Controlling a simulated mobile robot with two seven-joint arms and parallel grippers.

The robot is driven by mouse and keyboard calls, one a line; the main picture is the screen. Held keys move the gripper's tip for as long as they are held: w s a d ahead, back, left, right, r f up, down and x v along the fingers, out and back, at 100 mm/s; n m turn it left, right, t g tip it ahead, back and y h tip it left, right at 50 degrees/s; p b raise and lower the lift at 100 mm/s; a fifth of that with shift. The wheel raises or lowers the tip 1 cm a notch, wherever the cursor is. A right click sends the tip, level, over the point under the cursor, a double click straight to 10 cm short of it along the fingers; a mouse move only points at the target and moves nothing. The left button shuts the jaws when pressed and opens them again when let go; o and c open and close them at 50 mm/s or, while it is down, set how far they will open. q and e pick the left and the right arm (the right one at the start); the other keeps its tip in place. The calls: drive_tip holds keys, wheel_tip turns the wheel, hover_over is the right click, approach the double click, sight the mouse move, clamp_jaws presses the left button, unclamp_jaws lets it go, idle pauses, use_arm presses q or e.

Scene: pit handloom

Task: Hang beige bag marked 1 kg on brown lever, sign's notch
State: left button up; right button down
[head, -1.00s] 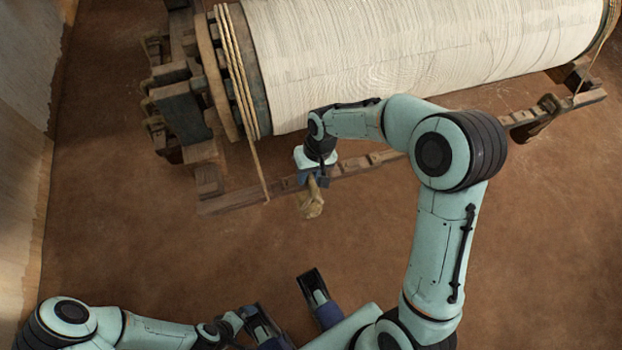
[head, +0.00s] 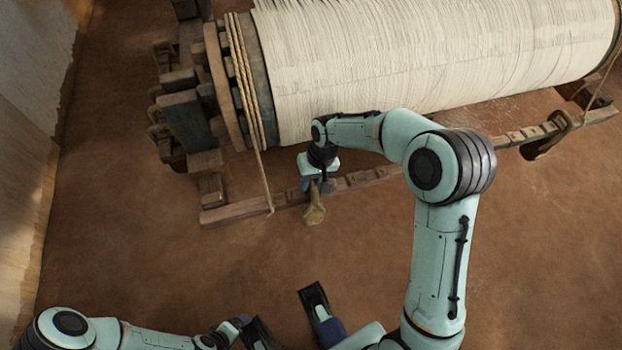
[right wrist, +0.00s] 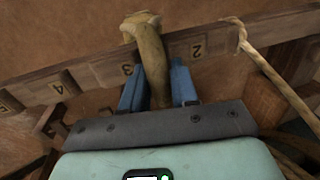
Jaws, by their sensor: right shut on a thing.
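The brown lever (head: 375,174) is a long notched wooden bar in front of the loom's white roll. Its notches carry number labels; 2, 3, 4 and 5 show in the right wrist view (right wrist: 88,77). The beige bag (head: 314,213) is at the lever's front side, toward its left part. My right gripper (head: 315,185) is shut on the bag's narrow part, which shows between its blue fingers in the right wrist view (right wrist: 151,60), near labels 3 and 2. The 1 kg mark cannot be read. My left gripper (head: 238,330) is low at the left, its jaws unclear.
A rope (head: 261,180) drops from the roll's left end to the lever, right of its left tip; it also shows in the right wrist view (right wrist: 262,62). A wooden piece (head: 548,138) hangs near the right end. The white roll (head: 430,55) lies behind. Floor in front is clear.

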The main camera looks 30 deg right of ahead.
drive_tip(key=shift+f, duration=0.25)
idle(0.8)
drive_tip(key=c, duration=0.8)
unclamp_jaws()
drive_tip(key=shift+s+f, duration=0.1)
use_arm(q)
drive_tip(key=s+d+r+g+p, duration=0.1)
drive_tip(key=s+d+r+p, duration=0.1)
drive_tip(key=s+r+p, duration=0.1)
drive_tip(key=shift+s+r+g+h, duration=0.4)
drive_tip(key=shift+s, duration=0.45)
use_arm(e)
drive_tip(key=d+r, duration=0.1)
drive_tip(key=r, duration=0.8)
drive_tip(key=d+r, duration=0.1)
drive_tip(key=r, duration=0.3)
drive_tip(key=shift+s+d+r, duration=0.15)
drive_tip(key=shift+s+d, duration=0.1)
drive_tip(key=shift+d, duration=0.05)
use_arm(q)
drive_tip(key=shift+s, duration=0.1)
